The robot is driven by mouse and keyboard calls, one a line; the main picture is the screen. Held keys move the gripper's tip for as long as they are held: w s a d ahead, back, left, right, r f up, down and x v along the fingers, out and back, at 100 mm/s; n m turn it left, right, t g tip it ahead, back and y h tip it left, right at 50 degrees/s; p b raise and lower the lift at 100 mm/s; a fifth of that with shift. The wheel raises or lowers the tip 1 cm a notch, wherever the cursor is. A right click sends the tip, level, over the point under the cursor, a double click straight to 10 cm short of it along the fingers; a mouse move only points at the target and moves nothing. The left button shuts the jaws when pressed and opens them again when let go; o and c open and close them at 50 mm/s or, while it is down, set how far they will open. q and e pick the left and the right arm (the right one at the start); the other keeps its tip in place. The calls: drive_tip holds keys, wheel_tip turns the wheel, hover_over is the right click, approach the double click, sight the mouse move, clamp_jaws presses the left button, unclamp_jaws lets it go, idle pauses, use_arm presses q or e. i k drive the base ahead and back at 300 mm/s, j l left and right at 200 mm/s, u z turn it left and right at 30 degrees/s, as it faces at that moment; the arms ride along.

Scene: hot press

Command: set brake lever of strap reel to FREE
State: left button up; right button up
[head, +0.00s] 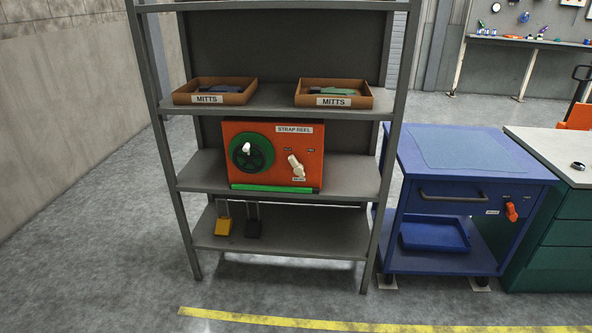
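The strap reel (275,140) is an orange box labelled STRAP REEL on the middle shelf of a grey rack. A dark green round wheel (252,152) with a pale knob is on its left front. A pale brake lever (296,166) is on its right front, above a small label. The lever is tilted, its upper end leaning left. Two small marks stand above it, left and right, too small to read surely. A green strip runs along the reel's lower front. Neither of my grippers is in the head view.
Two brown MITTS trays (215,98) (334,101) stand on the shelf above. A blue cart (465,180) with an orange lever (511,211) stands right of the rack. The floor before the rack is clear, with a yellow line.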

sight(298, 168)
drive_tip(key=i+j+z, duration=0.25)
drive_tip(key=i+j, duration=0.25)
drive_tip(key=i, duration=0.2)
drive_tip(key=i+j+z, duration=0.3)
drive_tip(key=i+j, duration=0.3)
drive_tip(key=i, duration=0.05)
